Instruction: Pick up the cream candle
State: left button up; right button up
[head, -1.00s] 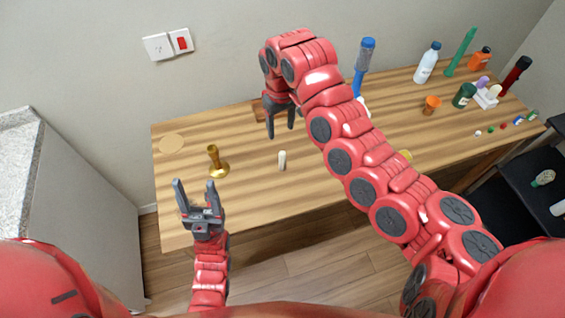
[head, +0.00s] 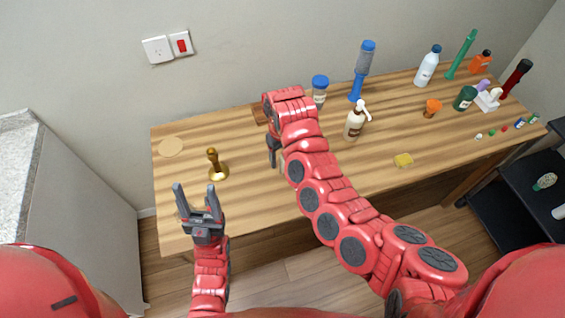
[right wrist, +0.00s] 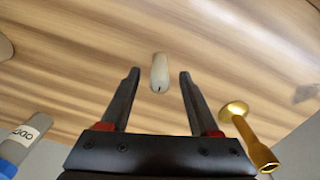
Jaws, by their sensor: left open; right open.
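The cream candle (right wrist: 159,73) stands on the wooden table. In the right wrist view it shows between and just beyond the two fingertips of my right gripper (right wrist: 158,75), with the jaws apart. In the head view only a sliver of the candle (head: 282,162) shows, as my right arm covers most of it. My right gripper (head: 275,152) is open there, one finger visible beside the candle. My left gripper (head: 197,190) is open and empty at the table's front left edge, fingers pointing up.
A brass candlestick (head: 216,165) stands left of the candle; it also shows in the right wrist view (right wrist: 246,130). The front left tabletop is mostly clear.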

aim_at(282, 165)
notch_tip(282, 165, down, 4)
jog(key=shift+d+f+p, duration=0.1)
jog(key=shift+f+p, duration=0.1)
jog(key=shift+p, duration=0.5)
grip_shut()
